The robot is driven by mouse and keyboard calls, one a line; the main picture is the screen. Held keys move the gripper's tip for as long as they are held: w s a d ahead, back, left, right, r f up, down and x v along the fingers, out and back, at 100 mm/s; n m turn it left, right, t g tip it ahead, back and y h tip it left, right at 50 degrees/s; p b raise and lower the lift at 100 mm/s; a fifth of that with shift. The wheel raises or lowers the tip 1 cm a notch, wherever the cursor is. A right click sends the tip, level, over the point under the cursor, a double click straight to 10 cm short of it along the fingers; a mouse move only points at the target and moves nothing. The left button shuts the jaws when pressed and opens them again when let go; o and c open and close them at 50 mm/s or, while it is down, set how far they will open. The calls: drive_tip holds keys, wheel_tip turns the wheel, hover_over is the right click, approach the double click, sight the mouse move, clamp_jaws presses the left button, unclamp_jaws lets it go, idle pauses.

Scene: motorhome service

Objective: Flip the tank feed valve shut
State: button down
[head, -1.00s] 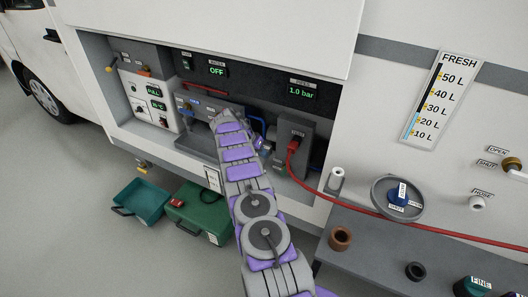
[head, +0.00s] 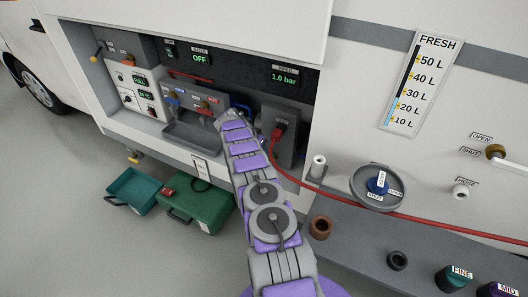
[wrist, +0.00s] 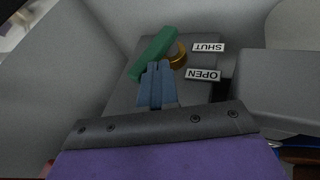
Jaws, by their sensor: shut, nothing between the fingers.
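In the wrist view a valve with a green lever (wrist: 153,52) and a brass-coloured body (wrist: 178,56) sits on a grey surface. A SHUT label (wrist: 208,47) and an OPEN label (wrist: 202,75) lie to its right, upside down in the picture. The lever slants from upper right to lower left; I cannot tell which setting it marks. My gripper (wrist: 157,68) is shut and empty, its blue fingertips right by the lever; whether they touch it is unclear. In the head view my arm reaches into the service bay, and its gripper and this valve are hidden.
The bay holds a tap panel (head: 196,99), a grey box (head: 280,135) with a red hose (head: 340,199), and a 1.0 bar display (head: 285,77). Another OPEN/SHUT fitting (head: 495,152) is on the wall at right. A grey bench (head: 350,235) stands in front. Grey walls crowd the wrist view.

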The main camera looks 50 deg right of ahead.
drive_tip(key=shift+s+d+p, duration=0.2)
drive_tip(key=shift+s+p, duration=0.35)
drive_tip(key=shift+s+d+p, duration=0.15)
drive_tip(key=shift+s+p, duration=0.35)
drive_tip(key=shift+s, duration=0.05)
drive_tip(key=shift+a+r, duration=0.1)
drive_tip(key=d+r+p+v, duration=0.1)
drive_tip(key=p+v, duration=0.1)
drive_tip(key=v, duration=1)
drive_tip(key=shift+r, duration=0.2)
drive_tip(key=shift+s, duration=0.15)
